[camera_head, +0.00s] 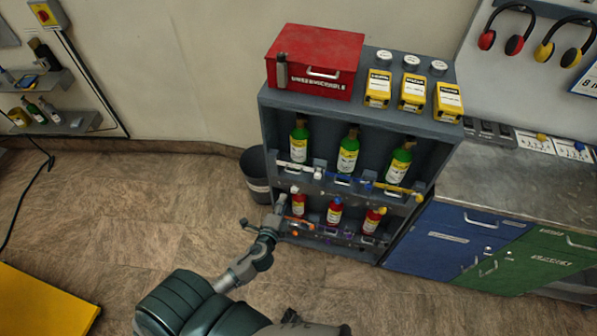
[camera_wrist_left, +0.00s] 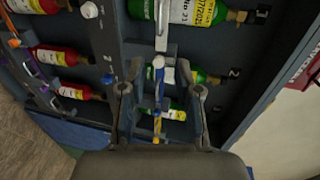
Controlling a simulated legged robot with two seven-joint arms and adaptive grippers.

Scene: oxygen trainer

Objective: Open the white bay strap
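The white bay strap (camera_head: 295,168) runs across the front of the left upper bay, before a green bottle (camera_head: 299,142). In the left wrist view the white strap (camera_wrist_left: 161,28) runs down from the top edge, in front of a green bottle with a yellow label. A pale latch piece (camera_wrist_left: 168,75) sits near its end, beside the blue strap (camera_wrist_left: 158,88). My left gripper (camera_head: 264,212) is in front of the rack's lower left, below the white strap. In the wrist view its fingers (camera_wrist_left: 161,92) are spread, empty, either side of the strap line. Contact is not visible. My right gripper is not seen.
Blue and yellow straps (camera_head: 402,190) cross the other upper bays. Red bottles (camera_head: 335,210) stand behind straps on the lower shelf. A red box (camera_head: 315,60) and yellow packs sit on top of the rack. A dark bin (camera_head: 257,175) stands left of it.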

